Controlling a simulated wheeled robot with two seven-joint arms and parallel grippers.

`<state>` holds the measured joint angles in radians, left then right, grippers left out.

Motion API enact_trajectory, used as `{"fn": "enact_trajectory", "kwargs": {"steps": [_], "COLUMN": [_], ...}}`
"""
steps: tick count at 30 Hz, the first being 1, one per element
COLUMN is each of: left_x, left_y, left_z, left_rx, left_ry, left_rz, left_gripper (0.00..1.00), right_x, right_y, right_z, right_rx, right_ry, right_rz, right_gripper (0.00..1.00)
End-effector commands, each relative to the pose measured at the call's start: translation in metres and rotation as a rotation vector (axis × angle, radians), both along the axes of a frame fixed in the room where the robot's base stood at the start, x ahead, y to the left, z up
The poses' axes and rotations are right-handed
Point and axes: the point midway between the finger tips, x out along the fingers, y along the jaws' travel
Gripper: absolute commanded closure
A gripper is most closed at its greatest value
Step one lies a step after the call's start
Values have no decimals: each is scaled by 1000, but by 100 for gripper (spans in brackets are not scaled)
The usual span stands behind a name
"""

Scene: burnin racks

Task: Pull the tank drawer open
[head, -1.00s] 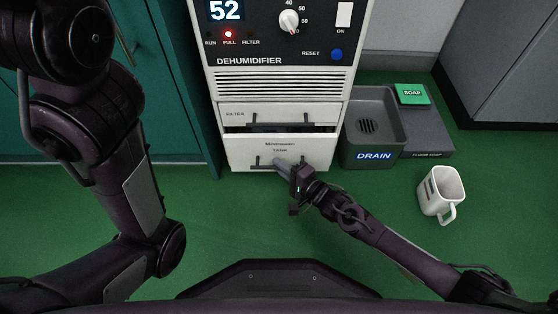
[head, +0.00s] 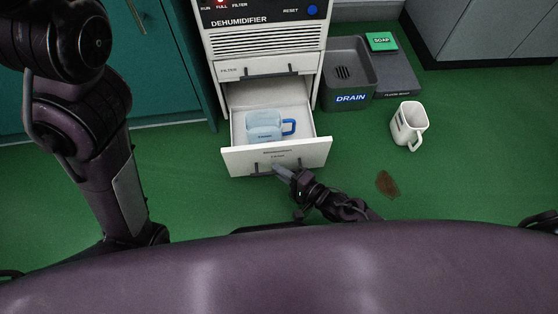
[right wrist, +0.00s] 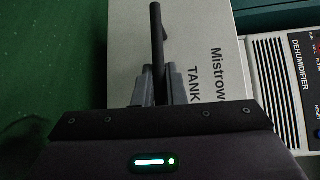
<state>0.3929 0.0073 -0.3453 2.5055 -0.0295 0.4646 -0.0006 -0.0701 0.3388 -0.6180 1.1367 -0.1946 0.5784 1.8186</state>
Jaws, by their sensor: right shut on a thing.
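The tank drawer (head: 312,154) of the white dehumidifier (head: 226,43) is pulled well out in the head view. A pale, see-through tank (head: 263,124) with a blue handle stands inside it. My right gripper (head: 279,170) is shut on the dark bar handle (head: 259,169) at the drawer's front. In the right wrist view the fingers (right wrist: 158,88) close around this handle (right wrist: 157,35), beside the TANK lettering on the drawer front (right wrist: 204,60). My left arm shows at the left of the head view, but its gripper is out of view.
The filter drawer (head: 236,72) above is shut. A grey DRAIN basin (head: 366,79) and a green SOAP block (head: 381,41) stand to the right. A white mug (head: 408,128) stands on the green floor near a brown patch (head: 387,184). Teal cabinets (head: 165,75) are at the left.

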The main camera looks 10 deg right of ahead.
Motion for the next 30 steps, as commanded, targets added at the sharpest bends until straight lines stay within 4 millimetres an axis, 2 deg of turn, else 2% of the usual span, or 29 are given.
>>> {"fn": "enact_trajectory", "kwargs": {"steps": [14, 15, 20, 30], "left_x": [0, 0, 0, 0], "left_y": [-1, -1, -1, -1], "left_z": [0, 0, 0, 3], "left_rx": [2, 2, 2, 3], "left_ry": [2, 2, 2, 0], "left_rz": [-3, -3, -3, -4], "left_gripper": [64, 64, 64, 64], "right_x": [-4, -4, -3, -3], "right_y": [0, 0, 0, 0], "right_z": [-1, -1, 0, 5], "right_rx": [-1, -1, -1, 0], "right_ry": [1, 1, 1, -1], "right_rz": [-1, -1, -1, -1], "right_gripper": [100, 88, 68, 68]}}
